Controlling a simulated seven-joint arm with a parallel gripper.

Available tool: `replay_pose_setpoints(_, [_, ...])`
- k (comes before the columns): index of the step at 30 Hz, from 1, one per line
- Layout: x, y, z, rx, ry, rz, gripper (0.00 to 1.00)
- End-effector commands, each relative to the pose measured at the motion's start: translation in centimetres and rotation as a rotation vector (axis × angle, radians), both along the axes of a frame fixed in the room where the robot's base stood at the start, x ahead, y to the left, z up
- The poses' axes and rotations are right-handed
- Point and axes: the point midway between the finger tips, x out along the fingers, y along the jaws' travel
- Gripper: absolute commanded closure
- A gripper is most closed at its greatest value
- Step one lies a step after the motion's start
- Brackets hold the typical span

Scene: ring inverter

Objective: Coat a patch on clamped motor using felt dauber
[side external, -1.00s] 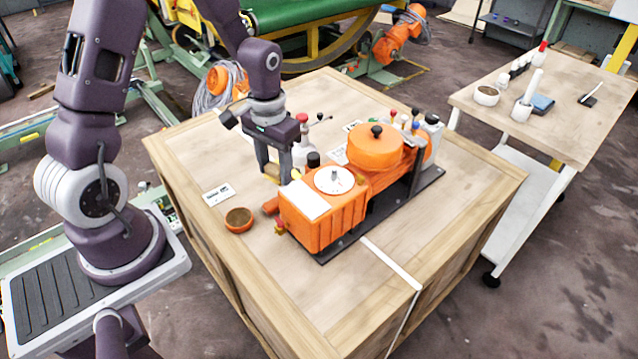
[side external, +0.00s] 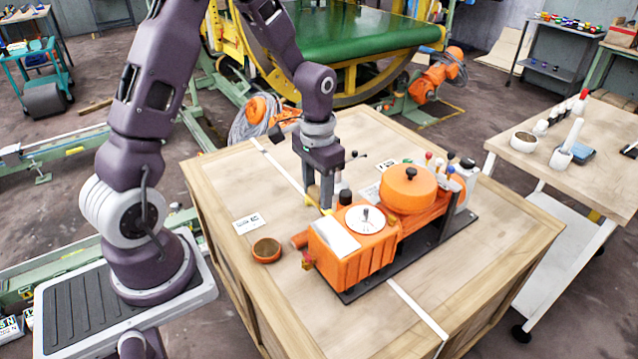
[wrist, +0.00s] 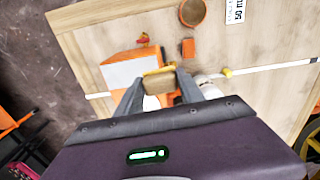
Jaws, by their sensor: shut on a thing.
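The orange motor (side external: 350,262), a finned box, is fixed on a dark base plate on the wooden crate top. A white rectangular patch (side external: 334,238) lies on its top; the patch also shows in the wrist view (wrist: 122,73). My gripper (side external: 322,202) points down behind the patch, near the motor's rear edge. In the wrist view its fingers are closed on a tan block with a yellow edge (wrist: 160,86), which I take to be the felt dauber. The yellow edge overlaps the motor's edge beside the patch in that view; I cannot tell whether it touches.
A small orange-brown bowl (side external: 266,251) and a white card (side external: 249,223) lie left of the motor. A round orange housing (side external: 408,190) and coloured knobs stand to its right. A white strap (side external: 420,308) crosses the crate. A side table (side external: 600,140) holds cups.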

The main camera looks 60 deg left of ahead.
Motion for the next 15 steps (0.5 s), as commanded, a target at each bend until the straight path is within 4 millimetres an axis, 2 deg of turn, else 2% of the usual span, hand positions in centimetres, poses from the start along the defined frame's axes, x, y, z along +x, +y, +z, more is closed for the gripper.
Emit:
replay_pose_setpoints(13, [-0.1, -0.1, -4.1, -0.001, 0.003, -0.001, 0.88])
replay_pose_setpoints(15, [-0.1, -0.1, -5.5, -0.001, 0.005, -0.001, 0.88])
